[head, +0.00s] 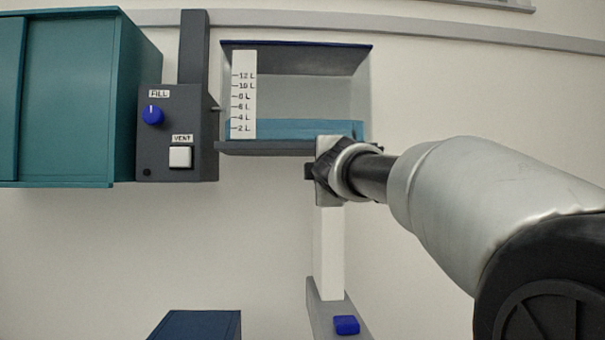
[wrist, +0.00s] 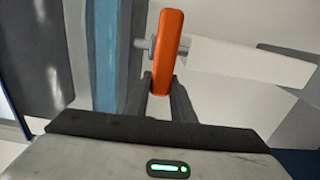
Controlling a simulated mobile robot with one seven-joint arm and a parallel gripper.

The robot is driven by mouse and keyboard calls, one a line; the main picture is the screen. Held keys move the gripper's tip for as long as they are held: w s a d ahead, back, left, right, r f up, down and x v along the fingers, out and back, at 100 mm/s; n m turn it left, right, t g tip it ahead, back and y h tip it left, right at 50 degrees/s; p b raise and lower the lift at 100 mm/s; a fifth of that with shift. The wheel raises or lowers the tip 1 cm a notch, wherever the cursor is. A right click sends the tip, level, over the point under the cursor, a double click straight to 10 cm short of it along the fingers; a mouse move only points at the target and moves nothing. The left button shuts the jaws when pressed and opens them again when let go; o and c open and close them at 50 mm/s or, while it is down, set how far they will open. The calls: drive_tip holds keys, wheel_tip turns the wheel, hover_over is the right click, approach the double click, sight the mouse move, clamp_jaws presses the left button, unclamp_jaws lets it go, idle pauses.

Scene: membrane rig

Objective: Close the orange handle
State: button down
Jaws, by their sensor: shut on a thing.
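The orange handle (wrist: 168,45) shows in the wrist view as an upright bar on a short grey pin. It stands crosswise to the white pipe (wrist: 240,65) running off to the right. My gripper (wrist: 163,90) is shut on the lower end of the handle, one dark finger on each side. In the head view my gripper (head: 325,168) is at the grey valve block (head: 328,143) below the tank and hides the handle there.
The clear tank (head: 300,90) has a litre scale and shallow blue water. Left of it are a dark control box (head: 200,130) with a blue FILL knob (head: 153,115) and white VENT button (head: 180,157), then a teal cabinet (head: 75,100). The white pipe (head: 328,250) drops to a grey channel with a blue block (head: 347,325).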

drive_tip(key=c, duration=1.5)
unclamp_jaws()
drive_tip(key=s, duration=1.7)
drive_tip(key=shift+s+b, duration=0.25)
drive_tip(key=shift+b, duration=0.15)
drive_tip(key=s+d+f+m+g+h+p, duration=0.1)
drive_tip(key=s+d+f+m+g+p, duration=0.3)
drive_tip(key=f, duration=0.3)
drive_tip(key=s+d+f+m+g+h+p, duration=0.1)
drive_tip(key=s+d+f+m+g+p, duration=0.15)
drive_tip(key=f+m, duration=0.35)
drive_tip(key=s+f+m+g+p, duration=0.1)
drive_tip(key=s+f+m+g, duration=0.1)
drive_tip(key=s+f, duration=0.3)
drive_tip(key=s+a+f+m+g+y+p, duration=0.1)
drive_tip(key=s+f+m+g+p, duration=0.1)
drive_tip(key=s+f, duration=0.3)
drive_tip(key=s+a+f+m+g+y+p, duration=0.1)
drive_tip(key=s+f+m+g, duration=0.1)
drive_tip(key=s+f+m, duration=0.2)
drive_tip(key=shift+s+a+f, duration=0.2)
drive_tip(key=shift+s+f, duration=0.5)
drive_tip(key=shift+f, duration=0.25)
